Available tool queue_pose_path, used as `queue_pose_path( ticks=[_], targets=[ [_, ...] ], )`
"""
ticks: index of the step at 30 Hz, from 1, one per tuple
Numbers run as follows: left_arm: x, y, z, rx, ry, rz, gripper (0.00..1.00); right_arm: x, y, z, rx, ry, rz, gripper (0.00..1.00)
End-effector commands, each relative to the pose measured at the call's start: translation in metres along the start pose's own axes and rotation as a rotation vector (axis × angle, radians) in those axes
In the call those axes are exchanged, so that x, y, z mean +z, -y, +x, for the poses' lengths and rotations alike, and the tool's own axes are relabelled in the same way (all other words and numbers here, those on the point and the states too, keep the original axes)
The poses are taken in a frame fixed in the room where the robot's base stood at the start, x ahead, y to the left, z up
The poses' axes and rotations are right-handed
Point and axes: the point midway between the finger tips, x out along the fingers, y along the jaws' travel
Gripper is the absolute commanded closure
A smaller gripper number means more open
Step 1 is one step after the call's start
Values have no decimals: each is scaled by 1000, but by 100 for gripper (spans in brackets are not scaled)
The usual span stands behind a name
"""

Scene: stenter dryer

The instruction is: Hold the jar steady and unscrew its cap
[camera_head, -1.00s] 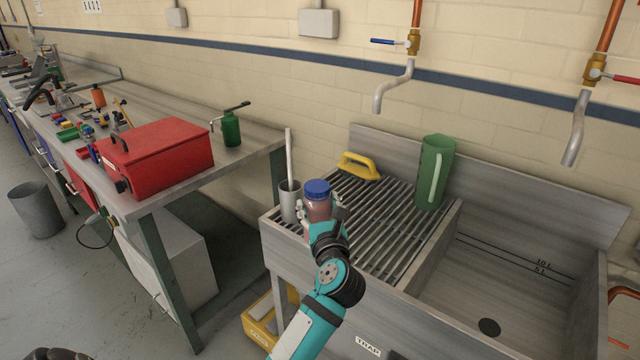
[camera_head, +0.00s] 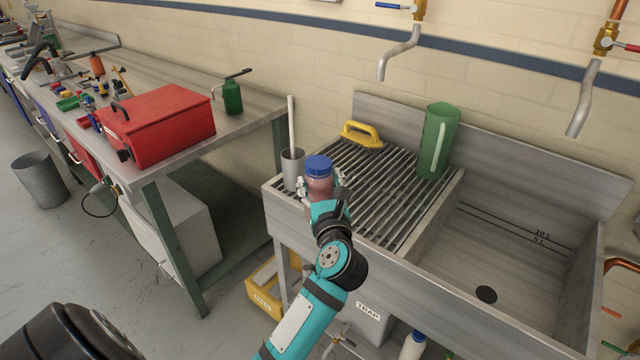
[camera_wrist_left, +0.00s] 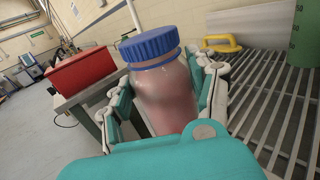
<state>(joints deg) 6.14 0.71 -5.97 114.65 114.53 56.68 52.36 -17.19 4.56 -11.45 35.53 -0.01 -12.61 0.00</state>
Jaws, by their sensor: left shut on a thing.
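A clear jar (camera_head: 318,185) with pinkish contents and a blue ribbed cap (camera_head: 318,164) stands at the front left of the slatted drainboard. The cap sits on the jar. My left gripper (camera_head: 321,190) is shut on the jar's body, below the cap. In the left wrist view the jar (camera_wrist_left: 166,98) is upright, slightly tilted in the picture, between the two fingers (camera_wrist_left: 163,95), with the blue cap (camera_wrist_left: 149,44) free above them. The jar's base is hidden by my gripper. A dark arm part of mine shows at the bottom left; my right gripper is not seen.
A grey cup (camera_head: 292,171) with a white-handled tool stands just left of the jar. A yellow-handled brush (camera_head: 362,135) and a green jug (camera_head: 437,143) are behind on the drainboard (camera_head: 385,195). The sink basin (camera_head: 510,255) is empty. A red toolbox (camera_head: 160,125) sits on the left bench.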

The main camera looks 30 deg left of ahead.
Motion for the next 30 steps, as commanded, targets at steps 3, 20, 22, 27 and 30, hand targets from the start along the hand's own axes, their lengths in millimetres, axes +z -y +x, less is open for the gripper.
queue_pose_path(
  ticks=[3, 20, 22, 27, 30],
  targets=[
    [1, 0, 0, 0, 2, 0, 99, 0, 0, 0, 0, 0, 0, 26],
    [-34, -4, -54, -195, -6, 7, 99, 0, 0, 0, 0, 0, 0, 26],
    [-44, -5, -80, -286, -7, 8, 99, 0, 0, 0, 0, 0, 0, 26],
    [-60, -6, -147, -507, -7, 5, 99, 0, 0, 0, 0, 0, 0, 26],
    [-65, -8, -181, -613, -6, 3, 99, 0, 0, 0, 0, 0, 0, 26]
  ],
)
